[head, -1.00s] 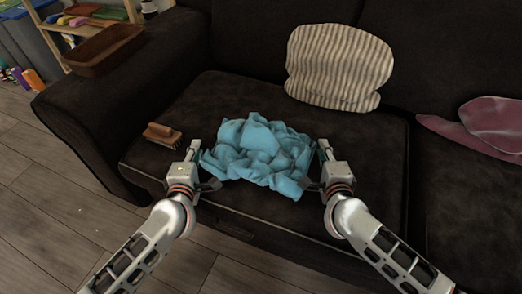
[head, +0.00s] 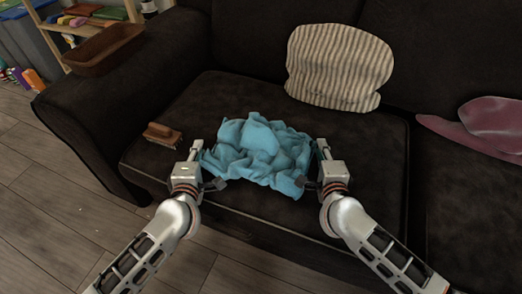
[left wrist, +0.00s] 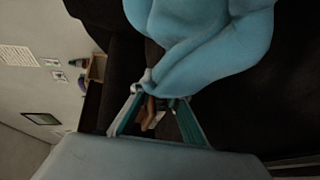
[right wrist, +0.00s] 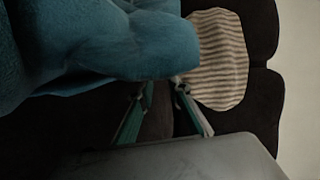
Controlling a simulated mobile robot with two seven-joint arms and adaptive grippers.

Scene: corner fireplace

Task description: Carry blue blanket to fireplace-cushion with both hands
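The blue blanket (head: 258,150) lies in a crumpled heap on the front of the dark sofa seat. My left gripper (head: 209,166) is at its left side, open, with one finger at the rear edge and one at the front. My right gripper (head: 311,165) is at its right side, likewise open. The blanket hangs in front of the spread fingers in the left wrist view (left wrist: 210,40) and in the right wrist view (right wrist: 90,45). A striped cushion (head: 338,68) leans on the sofa back. I see no fireplace, and cannot tell whether this is the fireplace-cushion.
A wooden brush (head: 162,134) lies on the seat left of the blanket. A brown tray (head: 103,50) rests on the sofa armrest (head: 95,95). A shelf (head: 75,28) stands at upper left. Wooden floor (head: 60,210) is open at lower left.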

